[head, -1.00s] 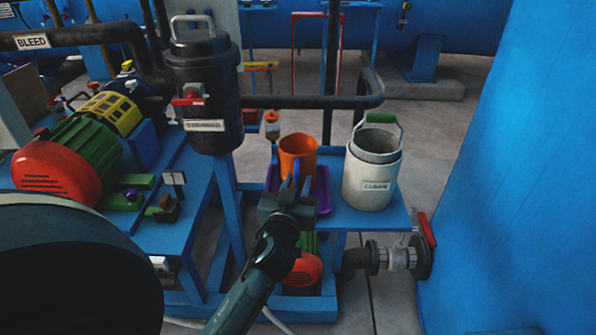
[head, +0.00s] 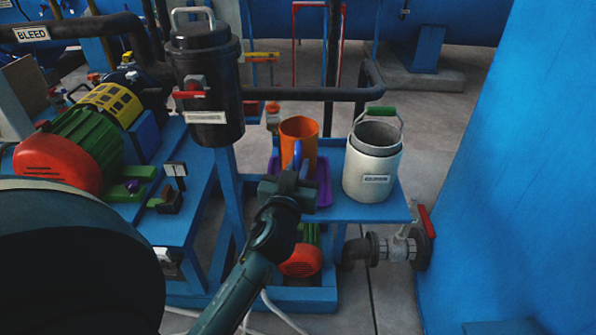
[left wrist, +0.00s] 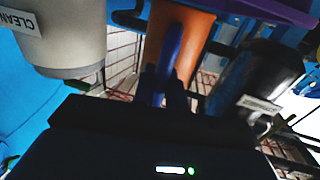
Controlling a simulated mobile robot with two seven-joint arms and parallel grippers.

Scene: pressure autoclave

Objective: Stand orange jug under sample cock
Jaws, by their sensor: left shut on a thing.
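The orange jug (head: 299,133) is upright over the purple tray (head: 323,190) on the blue stand, and I cannot tell if its base touches the tray. My left gripper (head: 292,178) is in front of the jug, shut on its blue handle. In the left wrist view the jug (left wrist: 190,40) shows behind the blue handle, with the fingers at the handle's lower part. A small fitting with an orange part (head: 272,119) stands just left of the jug; I cannot tell whether it is the sample cock. The right gripper is not in view.
A pale can with a green handle (head: 371,170) stands close right of the jug. A black vessel with a red-handled valve (head: 205,100) stands to the left. A dark horizontal pipe (head: 310,94) runs behind. A red-handled valve (head: 400,246) is low right.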

